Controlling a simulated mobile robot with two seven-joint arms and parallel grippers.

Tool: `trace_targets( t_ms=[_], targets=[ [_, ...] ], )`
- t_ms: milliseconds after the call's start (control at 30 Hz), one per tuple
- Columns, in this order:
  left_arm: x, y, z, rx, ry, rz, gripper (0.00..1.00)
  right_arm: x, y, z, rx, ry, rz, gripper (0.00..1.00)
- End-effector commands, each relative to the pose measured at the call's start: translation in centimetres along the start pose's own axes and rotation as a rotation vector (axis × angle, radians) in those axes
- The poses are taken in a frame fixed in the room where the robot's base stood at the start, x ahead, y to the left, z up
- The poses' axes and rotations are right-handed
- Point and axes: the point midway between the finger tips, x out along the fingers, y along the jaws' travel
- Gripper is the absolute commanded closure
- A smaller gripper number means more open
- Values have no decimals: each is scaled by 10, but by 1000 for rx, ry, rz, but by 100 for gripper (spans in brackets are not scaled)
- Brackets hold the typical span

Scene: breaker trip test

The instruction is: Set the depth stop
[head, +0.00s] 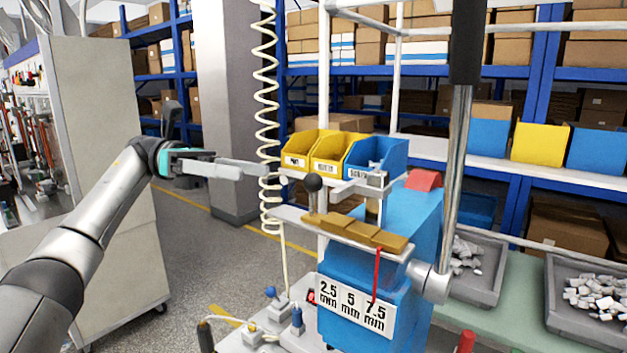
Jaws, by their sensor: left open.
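A blue press (412,235) carries a white scale plate (353,306) marked 2.5, 5 and 7.5 mm. A thin red pointer (377,270) hangs down to the plate, with its lower end close to the 7.5 mark. Above it, brass-coloured blocks (362,231) lie in a row on a pale plate. A black ball knob (313,183) stands on a short post at the left end of these blocks. My left gripper (262,171) is open and empty, pointing right, left of the knob and apart from it. My right gripper is out of view.
A long metal lever (459,170) with a black grip rises at the right of the press. Yellow bins (341,148) and a blue bin (377,155) stand behind. Grey trays (480,270) of pale parts lie right. A coiled hose (265,100) hangs close behind my gripper.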

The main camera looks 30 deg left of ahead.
Motion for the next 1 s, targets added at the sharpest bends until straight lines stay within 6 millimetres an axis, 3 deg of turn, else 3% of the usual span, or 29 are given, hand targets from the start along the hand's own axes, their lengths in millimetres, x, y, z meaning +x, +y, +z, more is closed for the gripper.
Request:
trace_targets(
  t_ms=[700,1000],
  targets=[
    [100,-1,2,-2,-2,-3,39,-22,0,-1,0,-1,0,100],
    [116,0,0,-1,-2,0,39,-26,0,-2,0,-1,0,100]
  ],
)
